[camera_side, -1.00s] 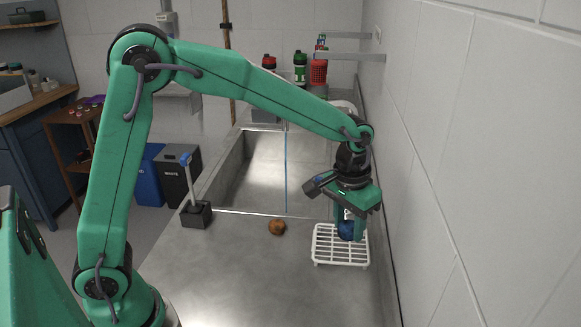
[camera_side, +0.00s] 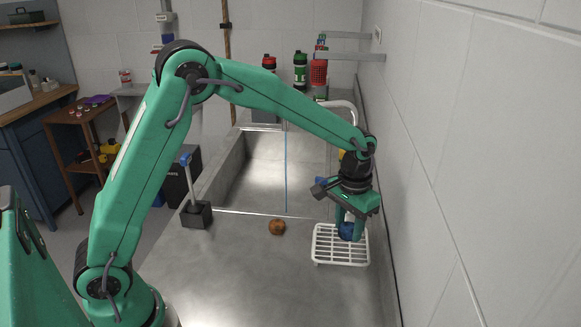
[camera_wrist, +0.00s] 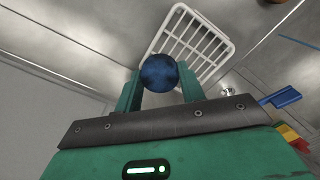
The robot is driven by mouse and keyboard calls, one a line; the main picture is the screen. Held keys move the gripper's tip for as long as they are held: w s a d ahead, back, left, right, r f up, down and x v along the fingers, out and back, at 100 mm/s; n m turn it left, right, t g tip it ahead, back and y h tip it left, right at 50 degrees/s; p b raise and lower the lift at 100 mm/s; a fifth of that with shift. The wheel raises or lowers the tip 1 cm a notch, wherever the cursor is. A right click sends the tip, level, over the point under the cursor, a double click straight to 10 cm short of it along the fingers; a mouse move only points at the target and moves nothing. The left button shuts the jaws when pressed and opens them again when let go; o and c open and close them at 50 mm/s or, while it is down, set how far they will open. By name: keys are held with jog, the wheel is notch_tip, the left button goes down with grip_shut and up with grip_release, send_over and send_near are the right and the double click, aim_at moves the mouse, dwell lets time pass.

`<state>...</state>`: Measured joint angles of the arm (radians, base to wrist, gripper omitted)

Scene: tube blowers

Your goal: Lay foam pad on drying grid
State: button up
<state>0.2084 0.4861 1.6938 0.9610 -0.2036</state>
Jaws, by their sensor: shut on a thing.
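The white drying grid (camera_side: 328,246) lies on the counter at the right, near the wall. It also shows in the wrist view (camera_wrist: 222,52) beyond my fingers. My gripper (camera_side: 350,231) is over the right part of the grid, pointing down. It is shut on a round dark blue thing, which I take to be the foam pad (camera_side: 346,231). In the wrist view the blue pad (camera_wrist: 159,72) sits between the two green fingertips. I cannot tell whether the pad touches the bars.
A brown round object (camera_side: 277,227) lies on the counter left of the grid. A black block with a blue-tipped stick (camera_side: 196,213) stands farther left. A sink basin (camera_side: 262,170) lies behind. The wall is close at the right. The front counter is clear.

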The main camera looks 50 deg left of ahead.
send_over(341, 242)
notch_tip(341, 242, down, 3)
jog(key=shift+f, duration=0.1)
jog(key=shift+f, duration=0.1)
jog(key=shift+f, duration=1.9)
jog(key=shift+f, duration=0.1)
jog(key=o, duration=0.9)
jog(key=shift+o, duration=0.2)
notch_tip(341, 242, up, 12)
